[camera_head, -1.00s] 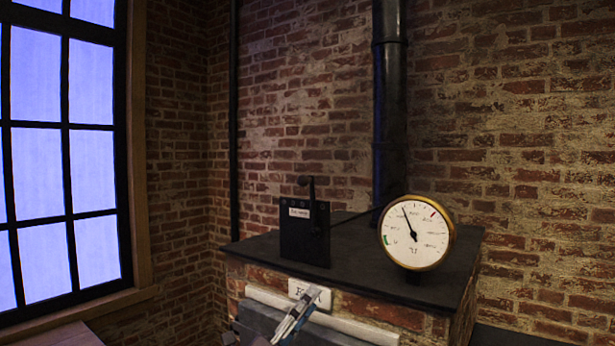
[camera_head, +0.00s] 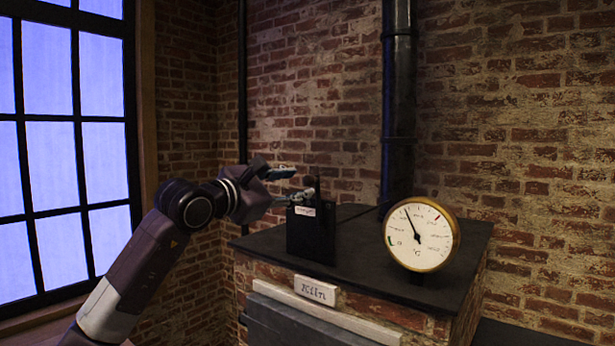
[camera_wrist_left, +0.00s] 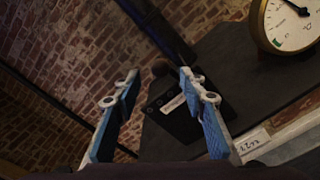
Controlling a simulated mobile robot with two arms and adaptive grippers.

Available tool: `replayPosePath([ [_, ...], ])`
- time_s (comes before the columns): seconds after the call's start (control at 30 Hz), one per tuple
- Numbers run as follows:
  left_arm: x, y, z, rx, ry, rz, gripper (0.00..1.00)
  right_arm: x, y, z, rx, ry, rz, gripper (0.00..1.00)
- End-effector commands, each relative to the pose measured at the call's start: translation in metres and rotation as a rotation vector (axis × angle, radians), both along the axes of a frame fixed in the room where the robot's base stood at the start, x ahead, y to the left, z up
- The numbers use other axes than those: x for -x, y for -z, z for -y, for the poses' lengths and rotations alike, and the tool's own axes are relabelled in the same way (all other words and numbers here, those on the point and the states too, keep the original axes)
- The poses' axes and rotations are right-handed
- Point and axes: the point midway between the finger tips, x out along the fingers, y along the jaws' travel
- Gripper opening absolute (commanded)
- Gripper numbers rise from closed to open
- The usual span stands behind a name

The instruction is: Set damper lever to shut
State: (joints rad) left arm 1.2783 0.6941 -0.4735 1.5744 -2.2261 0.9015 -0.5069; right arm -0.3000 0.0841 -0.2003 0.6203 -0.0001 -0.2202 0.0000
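The damper is a black box (camera_head: 311,236) with a white label, standing on the kiln's dark top. Its dark lever (camera_head: 317,186) stands up at the top of the box, partly hidden behind my left gripper. My left gripper (camera_head: 303,183) is open, reaching in from the left just above the box. In the left wrist view, the lever's round dark knob (camera_wrist_left: 160,68) appears between the two blue-grey fingers (camera_wrist_left: 159,76), near the right fingertip. I cannot tell whether a finger touches it. My right gripper is not in view.
A round brass-rimmed gauge (camera_head: 421,234) stands on the kiln top (camera_head: 365,270) to the right. A black pipe (camera_head: 399,110) rises behind it. The brick kiln has a white "Kiln" plate (camera_head: 315,290) on its front. A window (camera_head: 60,150) is at the left.

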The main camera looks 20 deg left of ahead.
Motion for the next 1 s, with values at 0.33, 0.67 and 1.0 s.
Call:
replayPosePath([
  [0.33, -0.041, -0.002, 0.016, 0.003, 0.002, 0.000, 0.38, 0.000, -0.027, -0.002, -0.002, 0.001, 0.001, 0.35],
  [0.67, -0.044, 0.000, 0.017, 0.002, 0.002, 0.000, 0.36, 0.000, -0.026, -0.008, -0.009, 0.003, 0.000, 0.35],
  [1.0, -0.044, 0.000, 0.016, 0.001, 0.001, 0.001, 0.00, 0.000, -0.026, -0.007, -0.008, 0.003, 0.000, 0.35],
])
